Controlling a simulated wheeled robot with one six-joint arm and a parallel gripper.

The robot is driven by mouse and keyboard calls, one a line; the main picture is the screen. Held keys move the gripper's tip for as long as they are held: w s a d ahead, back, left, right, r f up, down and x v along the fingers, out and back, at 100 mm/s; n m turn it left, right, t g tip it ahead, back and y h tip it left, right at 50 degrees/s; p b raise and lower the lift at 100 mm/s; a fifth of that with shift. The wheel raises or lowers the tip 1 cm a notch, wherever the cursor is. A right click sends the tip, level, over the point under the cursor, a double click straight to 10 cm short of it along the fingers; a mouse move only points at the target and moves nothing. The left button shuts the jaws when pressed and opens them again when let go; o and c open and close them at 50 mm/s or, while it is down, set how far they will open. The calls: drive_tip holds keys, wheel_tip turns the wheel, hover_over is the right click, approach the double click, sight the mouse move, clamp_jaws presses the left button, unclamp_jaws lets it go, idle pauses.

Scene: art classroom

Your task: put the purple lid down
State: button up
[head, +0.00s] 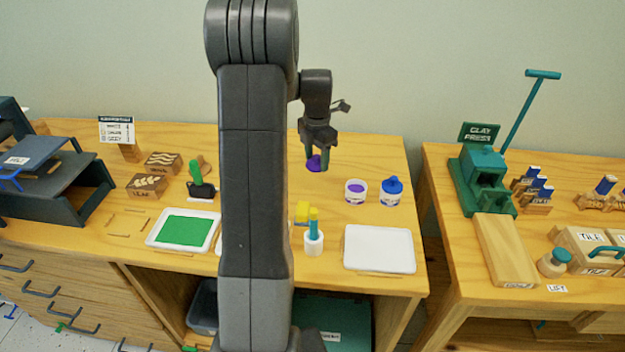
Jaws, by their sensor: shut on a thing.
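My gripper (317,156) points down over the back right part of the left wooden table and is shut on the purple lid (314,163). The lid appears tilted and above the table top; its exact height is hard to tell. In front and to the right of it stands an open white jar with purple contents (356,191). A white jar with a blue lid (391,190) stands just right of that jar.
A white tray (380,250) lies near the front right edge, and a tray with a green sheet (184,231) lies left. A white holder with a teal-handled tool (313,243) stands near the middle. Bare wood (335,142) shows behind the jars. A clay press (486,175) stands on the right table.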

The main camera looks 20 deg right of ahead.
sight(317, 164)
wheel_tip(317, 164, down, 9)
drive_tip(key=shift+s+r, duration=0.1)
drive_tip(key=shift+s, duration=0.05)
idle(0.4)
drive_tip(key=o, duration=0.9)
drive_tip(key=shift+o, duration=0.2)
wheel_tip(317, 164, up, 12)
drive_tip(key=shift+f, duration=4.25)
